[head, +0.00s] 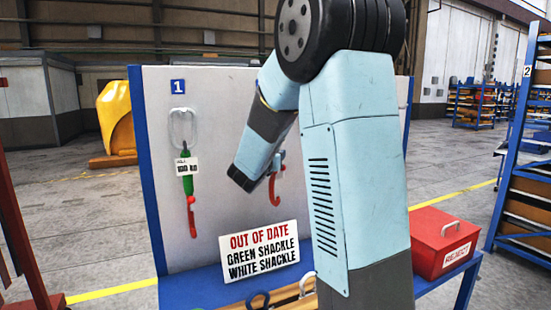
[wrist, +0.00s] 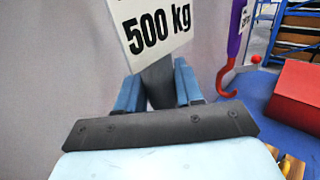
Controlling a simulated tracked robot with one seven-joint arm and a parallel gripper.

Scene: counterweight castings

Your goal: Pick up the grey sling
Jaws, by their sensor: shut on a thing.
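The grey sling (wrist: 158,80) is a dark grey strap in the wrist view, with a white "500 kg" tag (wrist: 152,28) above. My gripper (wrist: 158,94) has its two blue fingers on either side of the strap, shut on it. In the head view my gripper (head: 279,160) is at the board, partly hidden by my own arm. A red hook (head: 275,190) hangs just below the fingers; I cannot tell there which sling it belongs to. The sling's upper end is out of sight.
A green sling (head: 187,172) with a red hook hangs at left on the grey board (head: 220,110). A purple sling (wrist: 237,35) hangs close at right. An "out of date" sign (head: 260,250), shackles and a red reject box (head: 437,243) are on the blue bench.

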